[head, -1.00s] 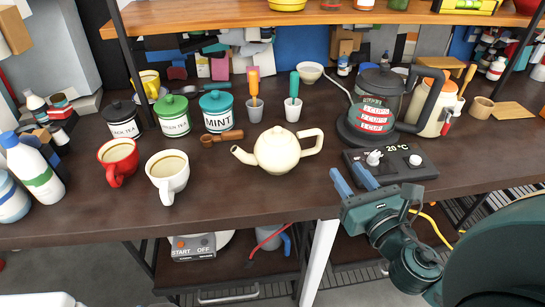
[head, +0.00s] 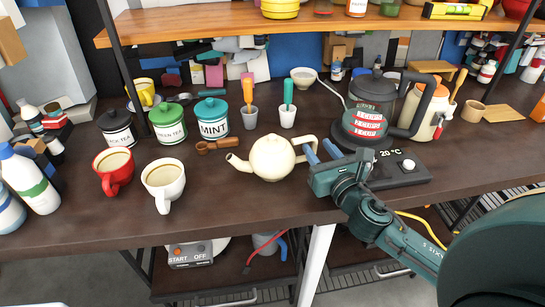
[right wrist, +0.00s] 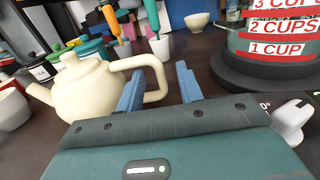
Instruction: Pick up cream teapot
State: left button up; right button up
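The cream teapot (head: 271,158) stands upright on the dark table, its spout to the left and its handle to the right. It also shows in the right wrist view (right wrist: 88,90), with its loop handle (right wrist: 150,70) near my fingers. My right gripper (head: 320,152) is open, its two blue fingers pointing at the handle from the right. In the right wrist view, the right gripper (right wrist: 160,88) has its left finger overlapping the handle's loop and its right finger apart from it. Whether they touch I cannot tell. My left gripper is not in view.
A kettle (head: 372,100) stands on a base behind the right gripper, with a control box (head: 400,168) beside it. Red (head: 113,168) and white (head: 163,180) mugs stand left of the teapot. Labelled canisters (head: 212,118) and two cups holding tools stand behind. The table front is clear.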

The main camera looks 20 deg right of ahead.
jog(key=shift+w, duration=1.35)
jog(key=shift+d, duration=0.1)
jog(key=shift+c, duration=0.4)
grip_shut()
jog(key=shift+r, duration=0.1)
